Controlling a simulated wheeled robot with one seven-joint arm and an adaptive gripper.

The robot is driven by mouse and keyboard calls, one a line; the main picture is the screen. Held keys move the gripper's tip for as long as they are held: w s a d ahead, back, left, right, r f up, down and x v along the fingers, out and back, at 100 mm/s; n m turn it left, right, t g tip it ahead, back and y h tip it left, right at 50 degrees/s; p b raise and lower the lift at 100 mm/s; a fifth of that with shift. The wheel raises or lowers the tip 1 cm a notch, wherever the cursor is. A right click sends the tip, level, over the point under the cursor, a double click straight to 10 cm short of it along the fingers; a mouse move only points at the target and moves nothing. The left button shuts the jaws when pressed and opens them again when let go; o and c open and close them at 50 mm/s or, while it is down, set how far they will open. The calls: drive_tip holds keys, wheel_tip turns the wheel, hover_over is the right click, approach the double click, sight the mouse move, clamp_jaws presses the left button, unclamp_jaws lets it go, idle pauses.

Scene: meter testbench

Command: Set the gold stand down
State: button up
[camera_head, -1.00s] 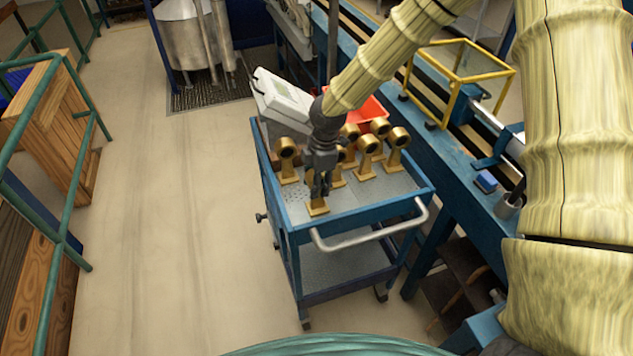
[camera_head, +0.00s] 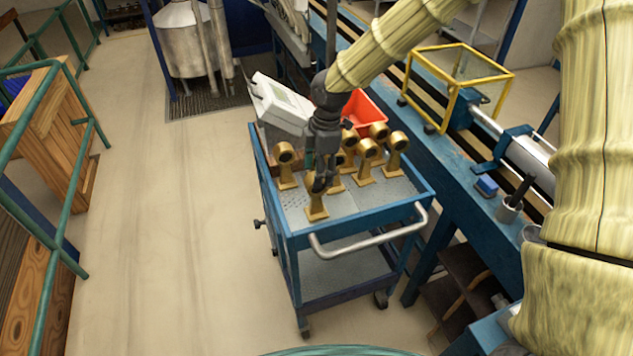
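A gold stand (camera_head: 316,206) is upright at the near end of the cart's top tray, its base appearing to rest on the tray. My gripper (camera_head: 320,184) reaches down from above at this stand's ring-shaped head and partly covers it. The fingers are small and dark here, so I cannot tell whether they grip the stand or are just beside it. Several similar gold stands stand farther back on the tray, including one at the left (camera_head: 285,165) and one at the right (camera_head: 396,157).
The blue cart (camera_head: 393,218) has a raised rim and a front handle (camera_head: 368,238). A white device (camera_head: 281,104) and a red bin (camera_head: 364,108) are behind the stands. A blue bench (camera_head: 452,165) with a yellow frame (camera_head: 462,50) runs along the right. Floor at left is clear.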

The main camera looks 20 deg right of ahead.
drive_tip(key=shift+d+r+b, duration=0.2)
drive_tip(key=shift+r+b, duration=0.05)
drive_tip(key=shift+r, duration=1.15)
drive_tip(key=shift+d+r+b, duration=0.15)
drive_tip(key=shift+r+b, duration=0.1)
drive_tip(key=shift+r, duration=1.15)
